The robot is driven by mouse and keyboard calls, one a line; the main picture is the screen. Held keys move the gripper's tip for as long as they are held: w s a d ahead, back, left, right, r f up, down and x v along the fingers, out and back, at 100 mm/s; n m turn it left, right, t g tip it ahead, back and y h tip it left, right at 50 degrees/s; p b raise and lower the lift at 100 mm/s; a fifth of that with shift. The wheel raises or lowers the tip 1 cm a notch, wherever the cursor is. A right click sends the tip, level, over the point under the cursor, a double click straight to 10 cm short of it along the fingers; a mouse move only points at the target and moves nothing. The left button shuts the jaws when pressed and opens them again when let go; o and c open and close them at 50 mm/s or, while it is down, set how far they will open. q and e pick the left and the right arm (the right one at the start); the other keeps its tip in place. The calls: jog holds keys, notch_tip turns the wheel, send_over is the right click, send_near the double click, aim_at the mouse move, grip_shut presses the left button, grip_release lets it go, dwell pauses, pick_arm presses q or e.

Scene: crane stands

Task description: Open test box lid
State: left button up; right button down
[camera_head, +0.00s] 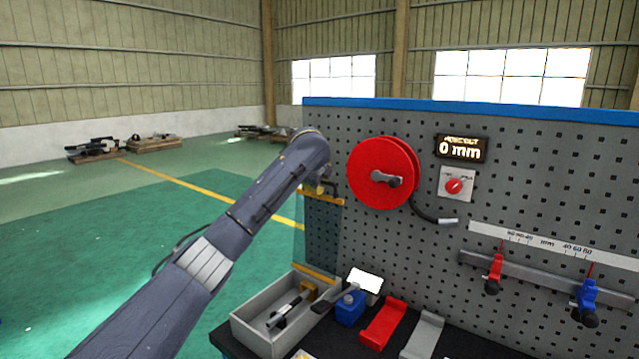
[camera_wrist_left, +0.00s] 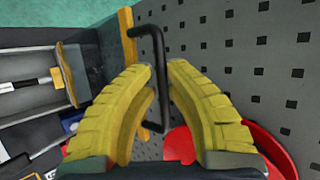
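The test box (camera_head: 262,337) is a grey open-topped box on the bench, at the lower centre of the head view. Its translucent lid (camera_head: 321,235) stands upright behind it, with orange strips along its top and bottom edges. The lid's black handle (camera_wrist_left: 160,75) shows in the wrist view, between the fingers of my left gripper (camera_wrist_left: 161,75). The yellow fingers are apart, with small gaps on both sides of the handle. In the head view my left gripper (camera_head: 322,184) is at the lid's top edge, partly hidden by my arm. My right gripper is not in view.
A grey pegboard (camera_head: 400,255) stands right behind the lid, with a red reel (camera_head: 380,172) close to the gripper. A blue container (camera_head: 350,309), a red holder (camera_head: 383,324) and a grey holder (camera_head: 424,335) stand right of the box. Left of the bench is open floor.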

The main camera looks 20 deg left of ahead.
pick_arm(q)
jog(key=o, duration=0.4)
jog(key=shift+s+r, duration=0.1)
jog(key=v, duration=1.2)
jog(key=shift+r, duration=0.1)
